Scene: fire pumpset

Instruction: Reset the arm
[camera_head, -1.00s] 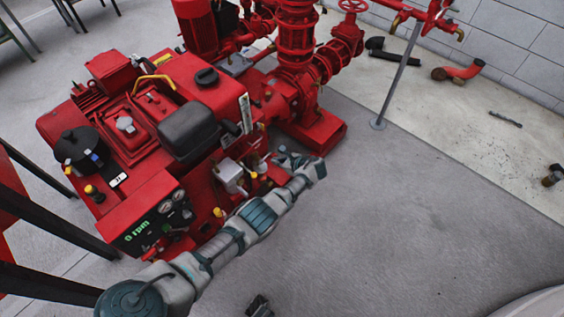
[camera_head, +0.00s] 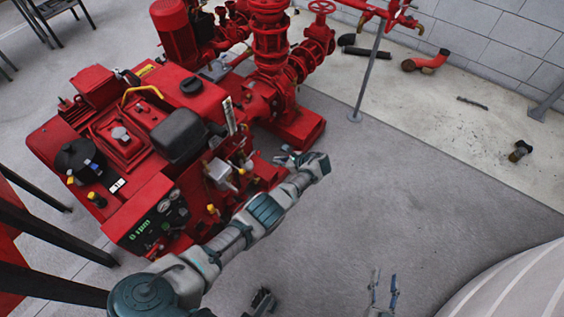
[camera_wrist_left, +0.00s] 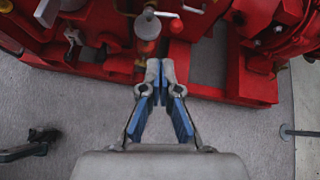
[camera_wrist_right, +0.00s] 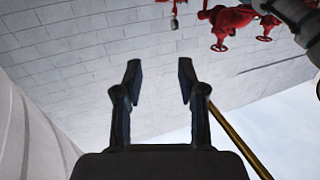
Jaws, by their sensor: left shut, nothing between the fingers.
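My left arm reaches across the front of the red pumpset (camera_head: 150,185). Its gripper (camera_head: 288,158) is beside the engine's right side in the head view. In the left wrist view the left gripper (camera_wrist_left: 161,72) is shut and empty, its tips over the red base, near a round red knob (camera_wrist_left: 147,46). I cannot tell whether the tips touch anything. My right gripper (camera_head: 384,292) shows at the bottom edge of the head view. In the right wrist view the right gripper (camera_wrist_right: 159,70) is open and empty, facing a grey block wall (camera_wrist_right: 80,60).
A vertical red pump pipe (camera_head: 269,45) and a grey post (camera_head: 368,75) stand behind. A red-tipped pipe piece (camera_head: 425,63) and other loose parts lie by the wall. Dark posts (camera_head: 50,285) stand at left.

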